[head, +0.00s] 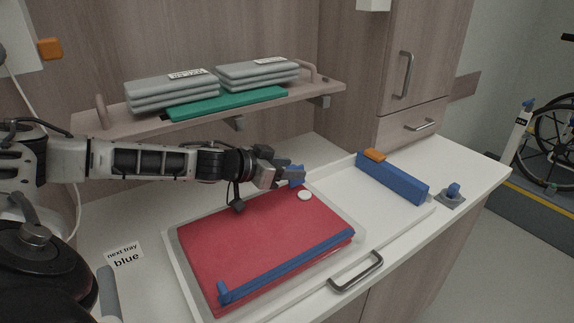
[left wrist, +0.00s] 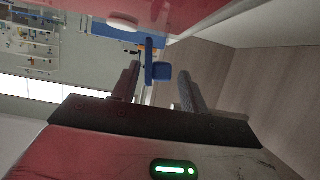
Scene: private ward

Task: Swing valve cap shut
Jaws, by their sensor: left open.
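A red flat pad (head: 265,235) lies in a white tray on the counter, with a white round disc (head: 305,195) near its far right corner. The disc also shows in the left wrist view (left wrist: 123,22). A small blue piece (head: 297,172), perhaps the valve cap, stands at the pad's far edge beside the disc. In the left wrist view the blue piece (left wrist: 161,72) shows between the fingers, beyond their tips. My left gripper (head: 283,175) is open beside it; I cannot tell whether they touch. My right gripper is not in view.
A blue bar (head: 290,265) lies across the pad's front. A long blue block (head: 392,178) with an orange top lies on the right. A shelf (head: 90,122) with folded grey cloths (head: 170,92) is above my left arm. A metal handle (head: 356,272) is at the front.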

